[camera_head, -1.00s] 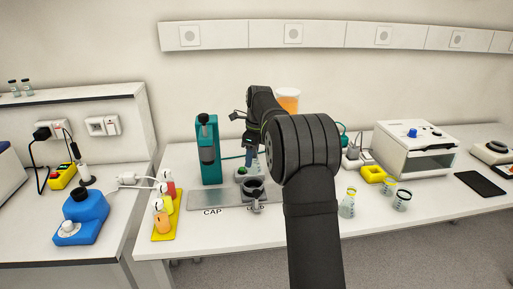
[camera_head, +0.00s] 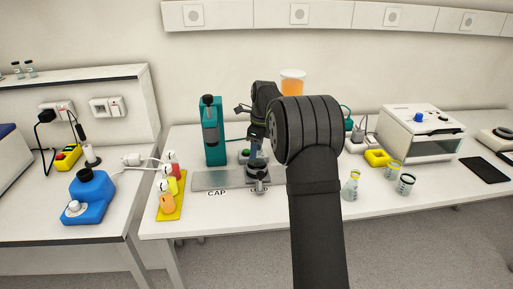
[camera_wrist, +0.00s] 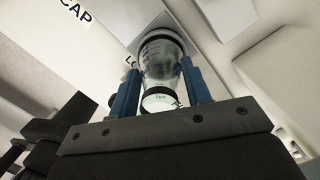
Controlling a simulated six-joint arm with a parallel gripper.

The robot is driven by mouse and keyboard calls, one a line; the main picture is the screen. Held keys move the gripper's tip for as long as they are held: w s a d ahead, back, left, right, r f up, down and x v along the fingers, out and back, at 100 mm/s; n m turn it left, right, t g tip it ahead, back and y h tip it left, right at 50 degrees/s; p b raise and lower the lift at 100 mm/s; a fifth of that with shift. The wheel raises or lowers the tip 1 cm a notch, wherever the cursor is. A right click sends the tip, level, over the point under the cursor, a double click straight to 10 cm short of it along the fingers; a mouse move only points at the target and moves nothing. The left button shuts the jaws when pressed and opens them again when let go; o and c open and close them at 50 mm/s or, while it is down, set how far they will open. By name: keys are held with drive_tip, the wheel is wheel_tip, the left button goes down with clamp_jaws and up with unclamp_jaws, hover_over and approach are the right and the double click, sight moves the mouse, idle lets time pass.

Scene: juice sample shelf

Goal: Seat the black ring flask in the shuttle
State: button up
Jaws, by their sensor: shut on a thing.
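My gripper (camera_wrist: 162,92) has blue fingers closed on both sides of a clear glass flask (camera_wrist: 163,62) with a dark band. In the wrist view the flask's far end lies against or just in front of a round grey holder on the plate, apparently the shuttle (camera_wrist: 158,36); I cannot tell if it is seated. In the head view my gripper (camera_head: 256,150) is partly behind my arm, right above the dark shuttle (camera_head: 257,173) at the LOAD mark. The flask itself is hard to make out there.
A metal plate (camera_head: 212,180) marked CAP and LOAD lies under the shuttle. A teal press (camera_head: 213,135) stands behind it. A yellow rack (camera_head: 171,200) with small bottles is at left. More flasks (camera_head: 353,186) stand at right, near a white oven (camera_head: 422,135).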

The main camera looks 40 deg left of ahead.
sight(262, 151)
drive_tip(key=shift+f, duration=1.25)
idle(0.5)
drive_tip(key=o, duration=1.1)
drive_tip(key=r, duration=0.5)
drive_tip(key=d+r, duration=0.1)
drive_tip(key=r, duration=0.5)
drive_tip(key=d+r, duration=0.1)
drive_tip(key=r, duration=0.5)
drive_tip(key=shift+w+r, duration=0.15)
drive_tip(key=shift+w, duration=0.15)
drive_tip(key=f, duration=0.5)
drive_tip(key=a+f, duration=0.1)
drive_tip(key=f, duration=0.5)
drive_tip(key=a+f, duration=0.1)
drive_tip(key=f, duration=0.5)
drive_tip(key=shift+s+f, duration=0.15)
drive_tip(key=shift+s, duration=0.15)
